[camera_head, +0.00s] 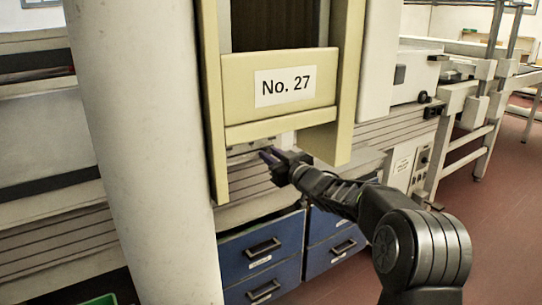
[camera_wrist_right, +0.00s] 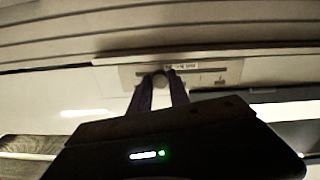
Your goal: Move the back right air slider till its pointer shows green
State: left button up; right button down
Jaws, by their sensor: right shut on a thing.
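My right gripper (camera_head: 268,154) reaches under the cream frame in the head view, against the machine's pale side. In the right wrist view its two fingers (camera_wrist_right: 159,84) are shut on a small round slider knob (camera_wrist_right: 159,79). The knob sits at a dark horizontal slot in a pale slider plate (camera_wrist_right: 225,76), with a small label (camera_wrist_right: 182,66) just above. I cannot make out a pointer or any green zone. In the head view the fingertips hide the knob. My left gripper is not in view.
A thick pale column (camera_head: 145,140) blocks the left. Blue drawers (camera_head: 262,246) stand below. Red floor (camera_head: 490,220) is clear at the right.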

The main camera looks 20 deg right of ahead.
dwell(0.9)
jog(key=a+b, duration=0.2)
jog(key=a, duration=0.1)
jog(key=shift+s+f, duration=0.15)
jog(key=shift+s, duration=0.05)
jog(key=shift+a, duration=0.25)
jog(key=c, duration=1.2)
grip_release()
jog(key=shift+c, duration=0.2)
jog(key=s+d, duration=0.1)
jog(key=s, duration=0.6)
jog(key=shift+s, duration=0.4)
